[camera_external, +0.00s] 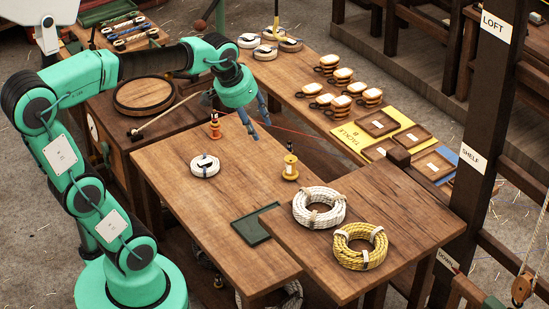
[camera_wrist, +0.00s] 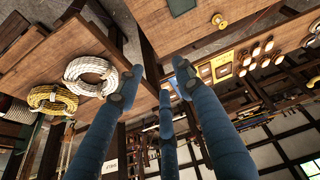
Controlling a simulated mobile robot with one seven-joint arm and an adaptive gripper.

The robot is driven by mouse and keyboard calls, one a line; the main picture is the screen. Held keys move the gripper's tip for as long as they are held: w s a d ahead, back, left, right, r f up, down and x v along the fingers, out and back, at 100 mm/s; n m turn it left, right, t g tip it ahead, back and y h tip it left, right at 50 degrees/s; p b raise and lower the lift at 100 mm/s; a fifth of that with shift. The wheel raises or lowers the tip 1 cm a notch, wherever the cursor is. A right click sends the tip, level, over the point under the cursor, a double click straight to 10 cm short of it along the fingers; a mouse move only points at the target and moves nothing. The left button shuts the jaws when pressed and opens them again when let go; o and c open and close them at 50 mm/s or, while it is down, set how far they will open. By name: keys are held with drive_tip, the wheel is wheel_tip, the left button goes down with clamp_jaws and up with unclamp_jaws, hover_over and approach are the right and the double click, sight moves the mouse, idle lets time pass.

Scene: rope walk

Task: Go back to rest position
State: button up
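My gripper (camera_external: 260,130) hangs in the air above the wooden table (camera_external: 165,160), at the end of my bent green arm. Its blue fingers are spread apart. In the wrist view my gripper (camera_wrist: 157,80) also shows its fingers apart with nothing held between them. A white rope coil (camera_external: 300,210) and a yellow rope coil (camera_external: 340,252) lie on the raised board to the right of it. The white coil (camera_wrist: 72,68) and the yellow coil (camera_wrist: 38,100) are at the left in the wrist view.
A yellow spool (camera_external: 290,174), an orange spool (camera_external: 215,130) and a white roll (camera_external: 205,171) stand on the table near a green tray (camera_external: 243,229). Several pulley blocks (camera_external: 342,76) are behind. A dark post (camera_external: 487,110) rises at right.

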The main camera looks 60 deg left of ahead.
drive_tip(key=s+d+f+m, duration=0.1)
drive_tip(key=s+d, duration=0.1)
drive_tip(key=s, duration=0.5)
drive_tip(key=s+d+f+m+t+p, duration=0.1)
drive_tip(key=s+d+f+m, duration=0.1)
drive_tip(key=s, duration=0.4)
drive_tip(key=shift+s+f, duration=0.25)
drive_tip(key=shift+s, duration=0.1)
